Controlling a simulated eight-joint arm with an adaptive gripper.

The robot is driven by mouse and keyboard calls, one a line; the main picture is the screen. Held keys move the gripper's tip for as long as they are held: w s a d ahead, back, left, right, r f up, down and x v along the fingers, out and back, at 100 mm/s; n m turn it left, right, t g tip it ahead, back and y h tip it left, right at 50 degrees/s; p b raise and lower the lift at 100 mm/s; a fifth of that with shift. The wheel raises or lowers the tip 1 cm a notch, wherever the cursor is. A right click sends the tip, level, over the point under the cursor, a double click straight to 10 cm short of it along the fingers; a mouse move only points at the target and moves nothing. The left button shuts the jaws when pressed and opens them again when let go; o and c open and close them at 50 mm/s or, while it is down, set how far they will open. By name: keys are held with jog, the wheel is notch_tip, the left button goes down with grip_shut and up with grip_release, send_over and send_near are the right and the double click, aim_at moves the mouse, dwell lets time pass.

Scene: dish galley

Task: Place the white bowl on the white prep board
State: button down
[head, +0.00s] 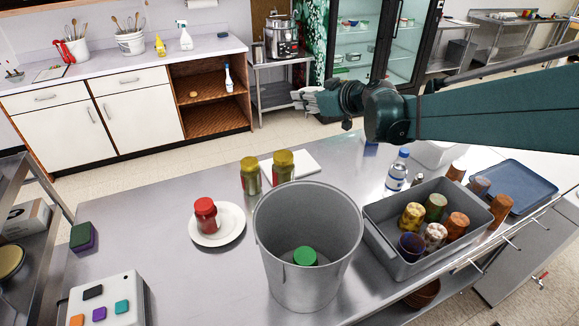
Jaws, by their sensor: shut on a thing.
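My gripper (308,99) is held high above the far side of the steel counter, pointing left. It is shut on a pale thing at its fingertips. This is likely the white bowl, but its outline blends with the pale fingers and I cannot make out its shape. I see no clear white bowl elsewhere. The white prep board (305,160) lies flat near the counter's far edge, below my gripper in the picture and apart from it.
A tall grey bucket (270,230) with a green-topped thing inside stands in front of the board. A grey bin (405,268) of cups and a water bottle (397,172) are to the right. A white plate (232,228) with a red jar is left.

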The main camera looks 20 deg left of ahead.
notch_tip(320, 180, down, 16)
dwell(0.6)
jog(key=shift+f, duration=0.15)
notch_tip(320, 180, down, 6)
jog(key=b, duration=0.1)
dwell(0.4)
jog(key=shift+f+b, duration=0.2)
jog(key=shift+b, duration=0.1)
jog(key=shift+f+b, duration=0.4)
jog(key=shift+f, duration=1.35)
jog(key=shift+f, duration=0.15)
jog(key=c, duration=2.5)
grip_release()
